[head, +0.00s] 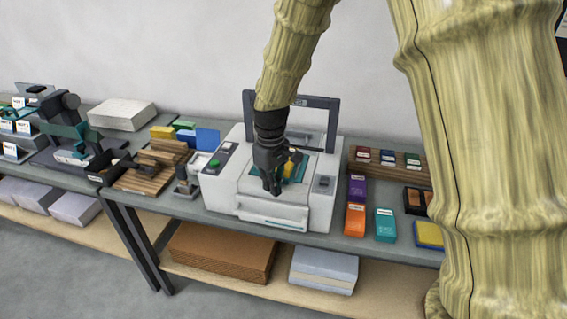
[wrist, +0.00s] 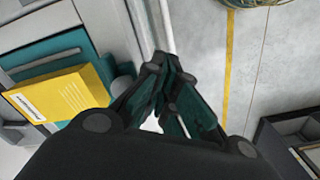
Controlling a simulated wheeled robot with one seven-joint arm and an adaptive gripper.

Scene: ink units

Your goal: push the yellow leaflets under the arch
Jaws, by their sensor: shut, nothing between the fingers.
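The yellow leaflets (head: 288,171) lie on a teal plate (head: 298,176) on top of the white machine, partly hidden behind my gripper in the head view. In the wrist view the yellow leaflets (wrist: 65,100) show as a stack with a white label, left of my fingers, on the teal plate (wrist: 88,52). The arch (head: 335,118) is a dark grey upright frame at the machine's back, behind the leaflets. My gripper (head: 275,188) is shut and empty, pointing down near the machine's front, beside the leaflets. In the wrist view my gripper (wrist: 165,65) shows its fingertips together.
The white machine (head: 272,213) stands on a grey bench. Orange (head: 355,219) and teal (head: 385,225) boxes stand right of it, with a wooden rack (head: 398,173) behind. A wooden stand (head: 150,172) is at left.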

